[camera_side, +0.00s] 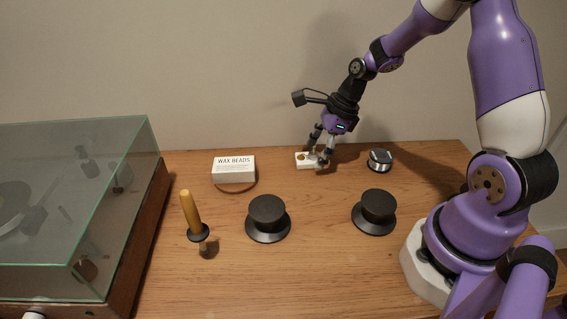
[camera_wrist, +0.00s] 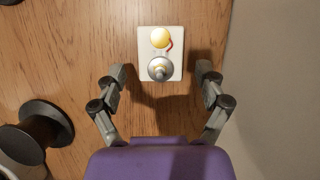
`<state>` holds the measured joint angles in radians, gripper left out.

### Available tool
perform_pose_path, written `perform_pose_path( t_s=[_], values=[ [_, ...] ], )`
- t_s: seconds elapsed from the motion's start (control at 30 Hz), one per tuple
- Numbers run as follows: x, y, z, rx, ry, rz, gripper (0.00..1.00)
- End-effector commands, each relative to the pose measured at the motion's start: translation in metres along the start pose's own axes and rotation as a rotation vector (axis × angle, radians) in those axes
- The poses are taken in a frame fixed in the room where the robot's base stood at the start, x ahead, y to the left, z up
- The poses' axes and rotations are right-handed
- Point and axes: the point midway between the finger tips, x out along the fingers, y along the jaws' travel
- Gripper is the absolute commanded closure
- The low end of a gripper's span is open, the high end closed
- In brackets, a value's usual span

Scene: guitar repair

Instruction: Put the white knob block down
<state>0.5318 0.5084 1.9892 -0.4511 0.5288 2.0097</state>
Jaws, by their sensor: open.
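The white knob block (camera_side: 301,163) lies on the wooden table near its back edge. In the wrist view the white knob block (camera_wrist: 175,74) shows a round yellow knob, a silver knob with a raised centre, and a short red wire. My gripper (camera_side: 318,154) is just over the block in the side view and partly hides it. In the wrist view my gripper (camera_wrist: 162,72) is open, with one finger on each side of the block's lower end and gaps between both fingers and the block. I cannot tell how high the fingertips are above the table.
A WAX BEADS box (camera_side: 234,169) stands left of the block, and a black-and-silver round item (camera_side: 380,160) right. Two black flanged spools (camera_side: 267,217) (camera_side: 376,210) and a yellow-handled tool (camera_side: 192,214) stand in front. A glass-lidded turntable (camera_side: 90,210) fills the left.

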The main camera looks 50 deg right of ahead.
Motion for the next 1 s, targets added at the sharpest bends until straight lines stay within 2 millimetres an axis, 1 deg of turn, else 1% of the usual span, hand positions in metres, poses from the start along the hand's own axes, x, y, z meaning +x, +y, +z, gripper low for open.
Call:
perform_pose_path(
  t_s=[0.07,0.17,0.4,0.5,0.6,0.73,0.77,0.87,0.97,1.0],
  values=[
    [-0.005,-0.001,0.001,0.000,0.000,-0.002,0.17],
    [-0.021,-0.001,0.001,0.000,-0.002,-0.005,0.17],
    [-0.077,-0.002,0.001,0.001,-0.002,-0.007,0.17],
    [-0.097,-0.001,0.000,0.000,0.000,-0.006,0.17],
    [-0.111,-0.001,0.001,0.001,-0.002,-0.004,0.17],
    [-0.121,0.002,0.003,-0.033,0.004,-0.006,0.17],
    [-0.123,0.004,0.006,-0.064,0.009,-0.010,0.17],
    [-0.129,0.017,0.020,-0.278,0.038,-0.034,0.17],
    [-0.138,0.042,0.039,-0.657,0.097,-0.072,0.17],
    [-0.141,0.053,0.046,-0.836,0.126,-0.087,0.17]
  ],
)
